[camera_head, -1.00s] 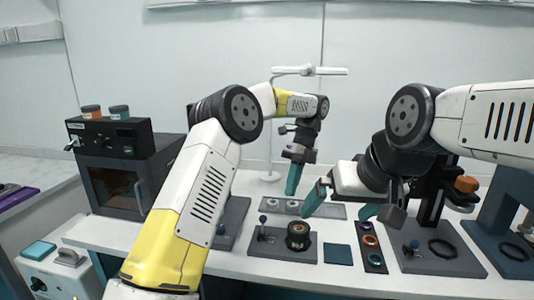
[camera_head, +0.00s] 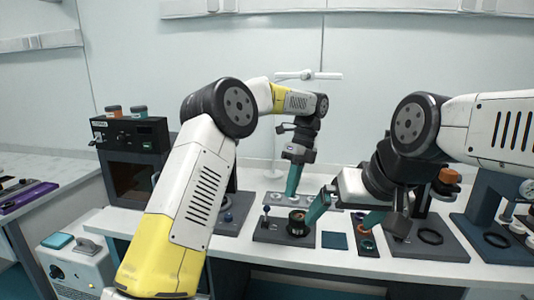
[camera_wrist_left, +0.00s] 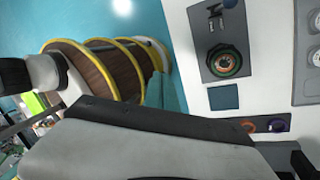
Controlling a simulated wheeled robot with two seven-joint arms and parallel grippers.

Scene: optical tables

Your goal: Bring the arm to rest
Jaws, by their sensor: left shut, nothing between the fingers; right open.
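My left arm (camera_head: 188,205) comes in from the left with its forearm raised and bent over the table. My left gripper (camera_head: 293,180) points down with its teal fingers together and empty, in front of the back wall, above the table. My right gripper (camera_head: 343,212) is open and empty, its two teal fingers apart over the table's middle.
The white table holds a plate with a dark round part (camera_head: 298,222), a teal square (camera_head: 334,241), a plate of coloured rings (camera_head: 366,244) and a black-ring plate (camera_head: 430,237). An oven (camera_head: 130,180) stands left. A yellow-ringed brown drum (camera_wrist_left: 100,70) shows in the left wrist view.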

